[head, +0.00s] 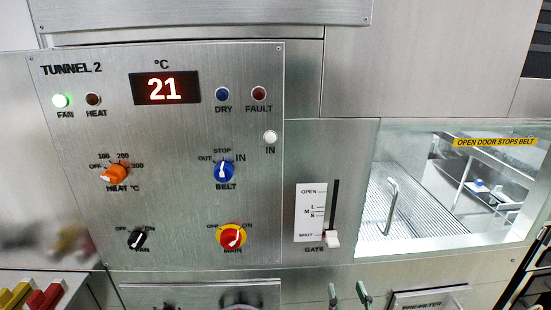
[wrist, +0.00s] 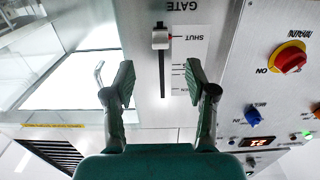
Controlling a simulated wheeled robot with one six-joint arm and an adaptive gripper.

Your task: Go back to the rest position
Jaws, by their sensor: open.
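My gripper (head: 348,292) shows at the bottom of the head view, below the control panel, with two dark green fingertips apart. In the wrist view my gripper (wrist: 160,86) is open and empty, its fingers spread in front of the steel face. The white gate slider (head: 333,238) sits at the SHUT end of its slot; it also shows in the wrist view (wrist: 160,38), beyond the fingers. No contact between fingers and slider is visible. Most of my arm is outside the head view.
The panel carries a red and yellow MAIN knob (head: 231,236), blue BELT knob (head: 224,171), orange HEAT knob (head: 113,174) and black FAN knob (head: 137,240). A door handle (head: 391,204) protrudes at right.

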